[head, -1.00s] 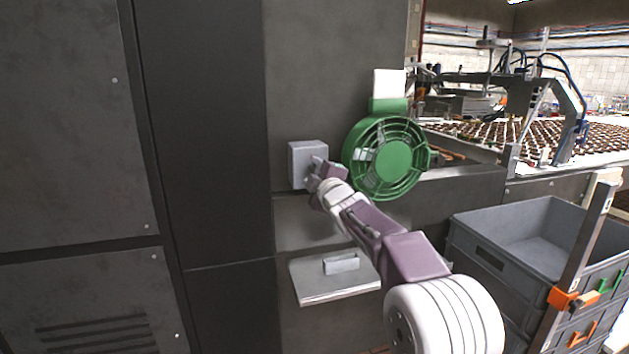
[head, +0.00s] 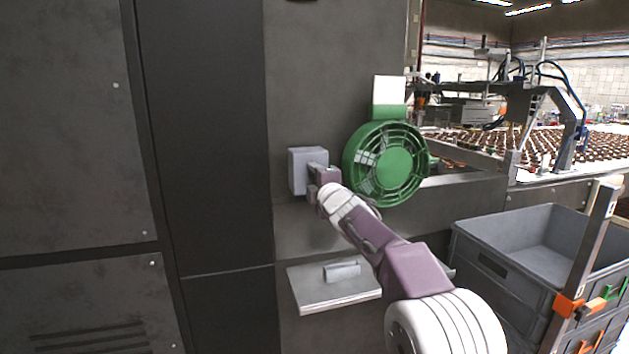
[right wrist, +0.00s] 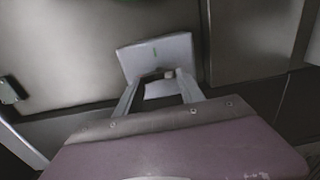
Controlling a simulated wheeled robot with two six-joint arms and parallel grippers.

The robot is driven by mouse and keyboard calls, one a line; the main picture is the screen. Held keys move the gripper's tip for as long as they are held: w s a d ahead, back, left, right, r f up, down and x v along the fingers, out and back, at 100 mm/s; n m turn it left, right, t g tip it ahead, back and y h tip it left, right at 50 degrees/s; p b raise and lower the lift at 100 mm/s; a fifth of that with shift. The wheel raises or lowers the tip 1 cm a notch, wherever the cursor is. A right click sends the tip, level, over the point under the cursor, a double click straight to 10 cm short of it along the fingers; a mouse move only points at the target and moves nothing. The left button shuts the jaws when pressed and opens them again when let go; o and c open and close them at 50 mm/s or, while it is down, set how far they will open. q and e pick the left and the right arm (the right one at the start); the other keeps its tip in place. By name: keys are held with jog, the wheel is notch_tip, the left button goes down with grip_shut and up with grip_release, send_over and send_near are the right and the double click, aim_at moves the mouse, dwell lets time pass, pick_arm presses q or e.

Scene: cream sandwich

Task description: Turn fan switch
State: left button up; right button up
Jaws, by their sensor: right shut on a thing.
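The fan switch is a light grey box (head: 303,170) on the dark wall panel, left of the green fan (head: 388,163). My right gripper (head: 318,173) is at the front of the box and is shut on the switch's knob. In the right wrist view the two fingers (right wrist: 158,92) reach to the face of the switch box (right wrist: 178,52), with the small dark knob (right wrist: 155,76) between them. A short green mark shows on the box above the knob. The fingers partly hide the knob. My left gripper is not in view.
A small grey shelf (head: 310,295) with a handle-like block juts from the wall below the switch. Grey crates (head: 545,230) stand at the right beside a post with orange clamps. A conveyor with brown rounds (head: 560,130) lies behind.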

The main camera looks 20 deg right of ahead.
jog(key=shift+f, duration=0.1)
jog(key=o, duration=1.4)
jog(key=shift+c, duration=0.2)
jog(key=shift+s, duration=0.2)
jog(key=s+b, duration=0.2)
jog(key=s, duration=0.6)
jog(key=shift+s+d, duration=0.15)
jog(key=shift+s, duration=0.2)
